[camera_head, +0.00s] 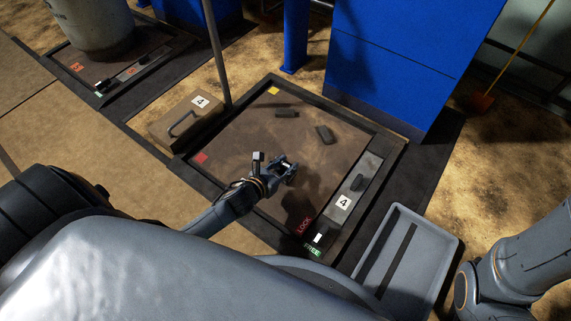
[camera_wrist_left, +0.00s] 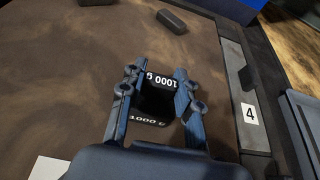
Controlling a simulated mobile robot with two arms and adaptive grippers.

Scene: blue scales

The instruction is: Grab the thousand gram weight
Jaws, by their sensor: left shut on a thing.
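The thousand gram weight (camera_wrist_left: 158,98) is a black block with white "1000 g" lettering, seen in the left wrist view. My left gripper (camera_wrist_left: 152,88) is shut on it, with one blue finger on each side. In the head view, my left gripper (camera_head: 280,168) is over the brown scale platform (camera_head: 235,135); the weight is hard to make out there. My right arm shows at the right edge of the head view, but its gripper is out of frame.
Two other dark blocks (camera_head: 287,113) (camera_head: 325,134) lie farther back on the platform. A box marked 4 (camera_head: 186,118) stands at its left. A sliding-bar strip (camera_head: 357,190) runs along its right edge. An empty grey tray (camera_head: 440,245) lies at the right.

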